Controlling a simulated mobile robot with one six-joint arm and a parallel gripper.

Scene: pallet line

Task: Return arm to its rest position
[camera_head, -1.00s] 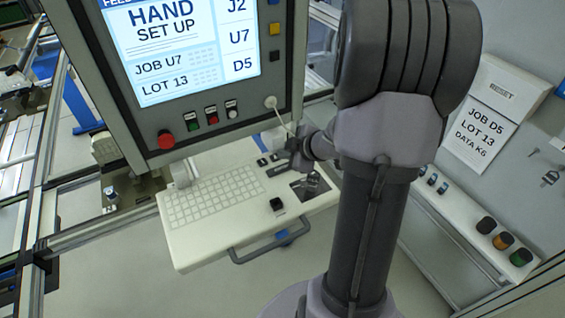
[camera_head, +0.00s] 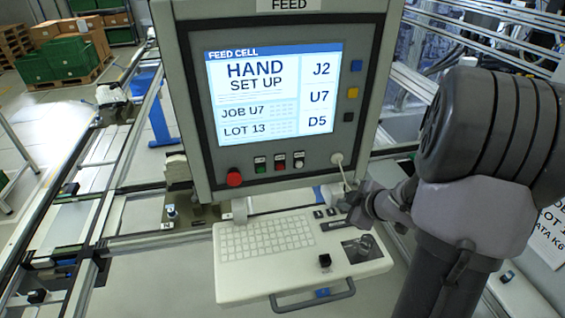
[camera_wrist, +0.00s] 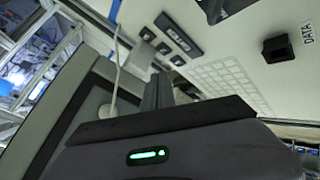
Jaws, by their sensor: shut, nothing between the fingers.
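My gripper (camera_head: 358,206) is small in the head view, at the end of my dark grey arm, by the right rear part of the white keyboard shelf (camera_head: 235,288). Its fingers are shut with nothing between them. In the wrist view my gripper (camera_wrist: 157,90) points toward the shelf, with black switches (camera_wrist: 172,40) beyond it. A green light glows on its body. I cannot tell the exact gap between the fingertips and the shelf.
The control panel (camera_head: 190,110) stands behind the shelf, its screen reading "HAND SET UP". A white cable (camera_head: 346,180) hangs from its lower right corner, close to my gripper. A red button (camera_head: 234,177) sits lower left. Rails (camera_head: 120,150) run at left.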

